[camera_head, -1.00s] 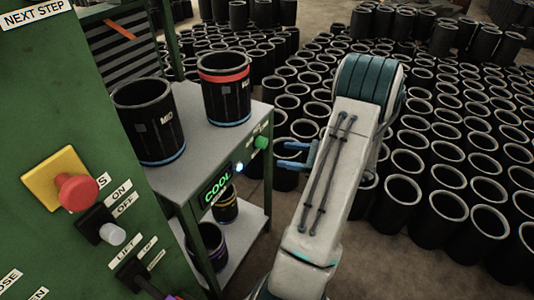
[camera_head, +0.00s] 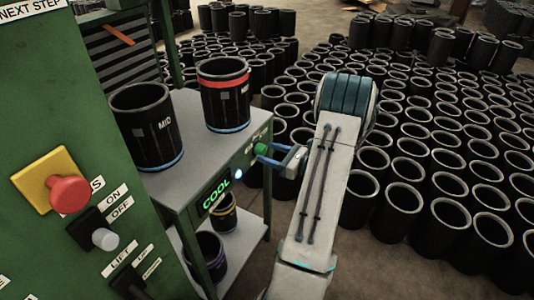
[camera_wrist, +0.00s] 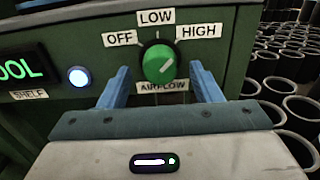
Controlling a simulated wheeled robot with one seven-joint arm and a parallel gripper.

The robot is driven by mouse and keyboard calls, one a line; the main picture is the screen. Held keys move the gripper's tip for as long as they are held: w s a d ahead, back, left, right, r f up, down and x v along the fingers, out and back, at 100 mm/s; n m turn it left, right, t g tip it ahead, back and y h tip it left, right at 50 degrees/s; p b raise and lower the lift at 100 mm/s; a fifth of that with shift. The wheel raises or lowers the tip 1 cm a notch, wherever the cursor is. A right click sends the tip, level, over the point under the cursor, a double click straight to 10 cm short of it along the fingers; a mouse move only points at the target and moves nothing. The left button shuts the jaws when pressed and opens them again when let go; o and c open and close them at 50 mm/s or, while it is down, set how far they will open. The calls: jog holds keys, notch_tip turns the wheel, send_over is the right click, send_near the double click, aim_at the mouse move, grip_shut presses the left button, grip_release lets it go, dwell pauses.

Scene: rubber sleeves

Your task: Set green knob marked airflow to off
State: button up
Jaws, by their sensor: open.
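The green airflow knob (camera_wrist: 158,63) is on the front panel of the shelf unit, under the labels OFF (camera_wrist: 119,39), LOW (camera_wrist: 155,17) and HIGH (camera_wrist: 199,31). My gripper (camera_wrist: 159,70) is open, with one blue finger on each side of the knob in the wrist view; I see no clear contact. In the head view my gripper (camera_head: 260,154) is at the panel's right end, and the knob is partly hidden there.
A lit COOL display (camera_wrist: 20,68) and a glowing round button (camera_wrist: 78,76) are left of the knob. Two black sleeves, one marked MID (camera_head: 146,130) and one red-banded (camera_head: 224,100), stand on the top shelf. Many sleeves crowd the floor at right.

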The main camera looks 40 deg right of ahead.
jog(key=shift+w+a, duration=0.3)
jog(key=shift+w, duration=0.35)
jog(key=c, duration=1)
